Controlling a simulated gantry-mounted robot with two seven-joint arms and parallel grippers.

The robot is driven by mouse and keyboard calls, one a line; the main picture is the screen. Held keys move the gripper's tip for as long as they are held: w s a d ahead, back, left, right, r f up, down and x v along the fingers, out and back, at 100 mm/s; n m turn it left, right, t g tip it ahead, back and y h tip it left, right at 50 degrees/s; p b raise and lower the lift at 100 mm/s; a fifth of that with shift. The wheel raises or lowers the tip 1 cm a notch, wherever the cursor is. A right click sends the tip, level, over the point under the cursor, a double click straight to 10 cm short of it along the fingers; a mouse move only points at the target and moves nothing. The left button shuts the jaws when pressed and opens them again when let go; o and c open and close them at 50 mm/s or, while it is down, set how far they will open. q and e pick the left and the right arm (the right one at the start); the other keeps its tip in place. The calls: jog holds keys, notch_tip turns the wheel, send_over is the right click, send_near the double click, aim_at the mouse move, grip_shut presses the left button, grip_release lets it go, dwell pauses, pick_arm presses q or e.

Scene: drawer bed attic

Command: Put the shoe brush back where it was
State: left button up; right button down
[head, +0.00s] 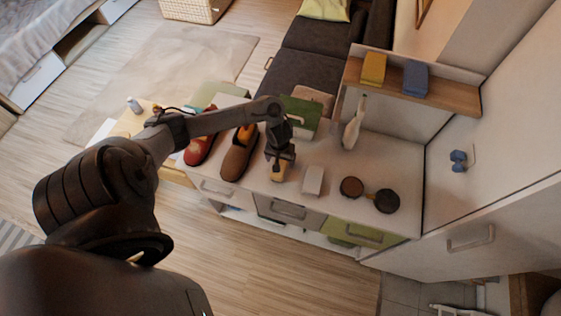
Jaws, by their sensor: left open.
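My left gripper (281,157) reaches down over the white cabinet top (330,160) from the left. It is open. A small tan block (278,174), which looks like the shoe brush, sits on the cabinet top just under its fingers. The gripper hides the block's far part, and I cannot tell whether the fingers touch it. A brown shoe (237,160) lies just left of the gripper, and a red shoe (199,150) lies further left. My right gripper is not in view.
A small white block (313,181) and two round dark tins (351,187) (387,202) stand to the right. A pale bottle-like thing (354,124) stands behind. A wall shelf (448,94) holds yellow (373,69) and blue (416,78) blocks. A green box (301,112) stands behind the gripper.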

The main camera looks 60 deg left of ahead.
pick_arm(q)
notch_tip(320, 180, up, 7)
jog(key=p, duration=0.2)
jog(key=d+r+m+t+h, duration=0.15)
jog(key=d+m+t, duration=0.5)
jog(key=d, duration=1.55)
jog(key=s+d+r+m+g, duration=0.1)
jog(key=s+r+m+g, duration=0.2)
jog(key=s+r, duration=0.5)
jog(key=s+m+y, duration=0.1)
jog(key=s, duration=0.2)
jog(key=shift+r+p, duration=0.2)
jog(key=shift+p, duration=0.15)
jog(key=shift+w+d+m, duration=0.1)
jog(key=shift+m, duration=0.15)
